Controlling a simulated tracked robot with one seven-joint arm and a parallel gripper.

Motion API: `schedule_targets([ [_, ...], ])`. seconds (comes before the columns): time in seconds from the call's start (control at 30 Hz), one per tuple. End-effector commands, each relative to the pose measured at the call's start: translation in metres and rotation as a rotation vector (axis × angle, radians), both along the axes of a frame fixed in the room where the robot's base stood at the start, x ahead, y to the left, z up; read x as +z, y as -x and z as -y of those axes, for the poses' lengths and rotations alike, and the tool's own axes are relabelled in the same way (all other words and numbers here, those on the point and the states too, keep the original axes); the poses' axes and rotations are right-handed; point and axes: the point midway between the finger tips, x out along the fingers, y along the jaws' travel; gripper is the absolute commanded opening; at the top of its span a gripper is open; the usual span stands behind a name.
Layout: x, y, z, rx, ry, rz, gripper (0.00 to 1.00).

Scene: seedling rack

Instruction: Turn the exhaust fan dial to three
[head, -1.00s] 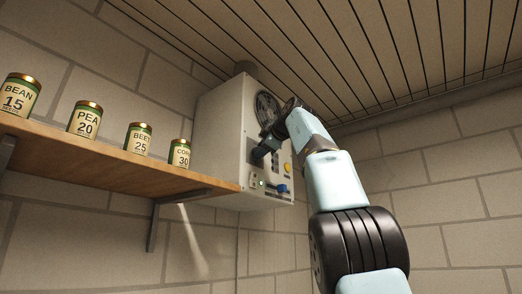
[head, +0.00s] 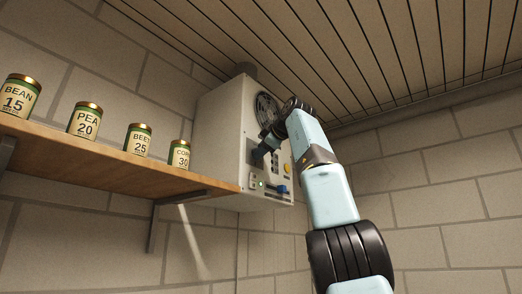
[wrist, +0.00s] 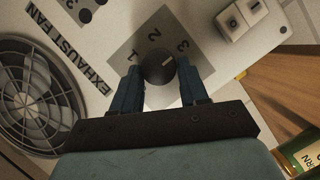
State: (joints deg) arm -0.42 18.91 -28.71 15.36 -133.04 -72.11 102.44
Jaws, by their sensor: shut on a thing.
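The exhaust fan dial (wrist: 158,70) is a dark round knob on a grey plate with the numbers 1, 2 and 3, beside the label EXHAUST FAN (wrist: 62,50). Its short white mark points up and right, toward the 3 (wrist: 183,46). My gripper (wrist: 160,82) has one dark blue finger on each side of the dial and is shut on it. In the head view my gripper (head: 260,154) is at the front of the pale control box (head: 222,130) and hides the dial there.
The round fan grille (wrist: 35,98) is left of the dial in the wrist view, and white switches (wrist: 242,18) are at upper right. A wooden shelf (head: 120,163) with several labelled cans (head: 85,120) runs left of the box. A blue knob (head: 282,190) sits below my gripper.

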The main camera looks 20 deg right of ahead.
Motion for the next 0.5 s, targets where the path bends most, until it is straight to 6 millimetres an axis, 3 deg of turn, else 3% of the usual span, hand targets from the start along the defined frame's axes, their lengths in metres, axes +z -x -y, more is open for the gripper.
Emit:
schedule_targets([
  [0.07, -0.0064, -0.0048, 0.0013, 0.000, 0.000, -0.019, 0.13],
  [0.1, -0.0066, -0.0048, 0.0013, 0.000, 0.000, -0.019, 0.47],
  [0.33, -0.0039, -0.0027, 0.0007, 0.000, 0.000, -0.012, 0.68],
  [0.5, -0.0027, -0.0017, 0.0004, 0.001, 0.001, -0.008, 0.68],
])
